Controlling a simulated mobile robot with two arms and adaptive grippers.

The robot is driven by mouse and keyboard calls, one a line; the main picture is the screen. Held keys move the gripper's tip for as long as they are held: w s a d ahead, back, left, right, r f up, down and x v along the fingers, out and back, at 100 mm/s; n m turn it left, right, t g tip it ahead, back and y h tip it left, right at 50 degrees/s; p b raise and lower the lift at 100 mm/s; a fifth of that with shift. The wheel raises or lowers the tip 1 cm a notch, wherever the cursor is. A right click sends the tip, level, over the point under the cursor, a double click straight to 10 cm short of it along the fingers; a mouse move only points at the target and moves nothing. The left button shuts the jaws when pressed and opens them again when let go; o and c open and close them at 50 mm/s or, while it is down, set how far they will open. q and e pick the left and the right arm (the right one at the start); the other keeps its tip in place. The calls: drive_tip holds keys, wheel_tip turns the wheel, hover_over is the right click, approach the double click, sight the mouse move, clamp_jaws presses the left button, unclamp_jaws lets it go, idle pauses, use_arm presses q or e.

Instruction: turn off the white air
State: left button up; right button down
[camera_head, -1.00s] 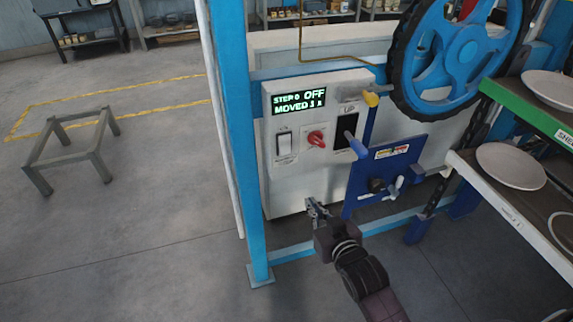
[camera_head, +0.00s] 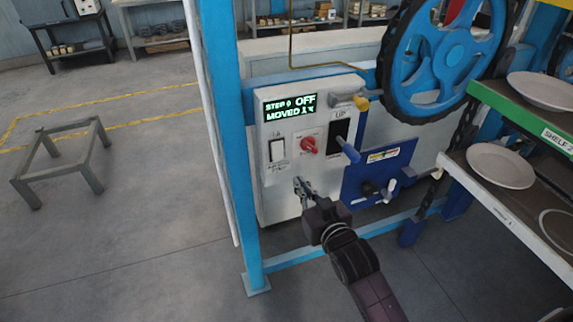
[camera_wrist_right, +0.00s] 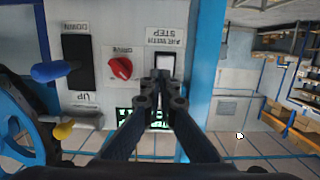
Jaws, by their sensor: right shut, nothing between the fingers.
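The white air switch (camera_head: 277,149) is a white rocker in a dark frame on the left of the light grey control panel (camera_head: 277,200). It also shows in the right wrist view (camera_wrist_right: 165,65), upside down under its label and partly hidden by my fingertips. My right gripper (camera_head: 299,183) is shut and empty, low in front of the panel, below and a little right of the switch in the head view. In the right wrist view its fingertips (camera_wrist_right: 158,78) overlap the switch's lower edge; I cannot tell whether they touch. My left gripper is not in view.
A red drive knob (camera_head: 308,145) sits right of the switch, with a blue-handled lever (camera_head: 347,150) beyond it. The display (camera_head: 290,107) above shows OFF. A blue post (camera_head: 232,150) stands left of the panel. Shelves with plates (camera_head: 500,165) are at right.

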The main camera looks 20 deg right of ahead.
sight(283, 160)
drive_tip(key=w, duration=0.3)
drive_tip(key=w+f, duration=0.1)
drive_tip(key=w, duration=0.3)
drive_tip(key=w+p, duration=0.1)
drive_tip(key=w, duration=0.2)
drive_tip(key=shift+w+a+f, duration=0.15)
drive_tip(key=shift+a+f, duration=0.05)
drive_tip(key=shift+f, duration=0.2)
drive_tip(key=w+f+t+b, duration=0.1)
drive_tip(key=b, duration=0.3)
drive_tip(key=shift+f, duration=0.1)
drive_tip(key=shift+r+p, duration=0.3)
drive_tip(key=shift+p, duration=0.2)
drive_tip(key=shift+s, duration=0.15)
